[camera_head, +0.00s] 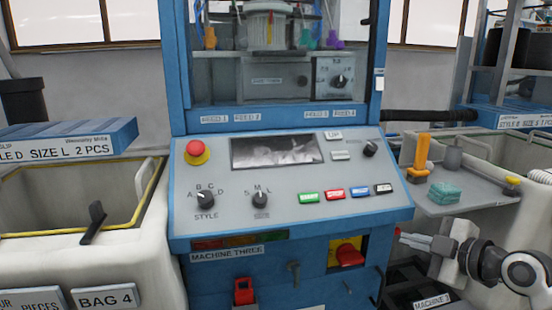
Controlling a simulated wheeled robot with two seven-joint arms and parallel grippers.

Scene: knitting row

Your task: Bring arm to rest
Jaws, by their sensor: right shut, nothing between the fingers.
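My right gripper (410,240) comes in from the lower right, its fingers shut with nothing between them. It points left, just right of the lower front of the blue knitting machine labelled Machine Three (290,180). It is below the small side shelf and apart from the red switch (349,254) on a yellow plate. I cannot tell whether the fingertips touch the machine's edge. My left gripper is not in view.
The grey side shelf (480,197) holds an orange tool (421,156) and a folded teal cloth (445,193). A white bin (80,232) stands at left. A dark crate (415,285) sits below my right gripper.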

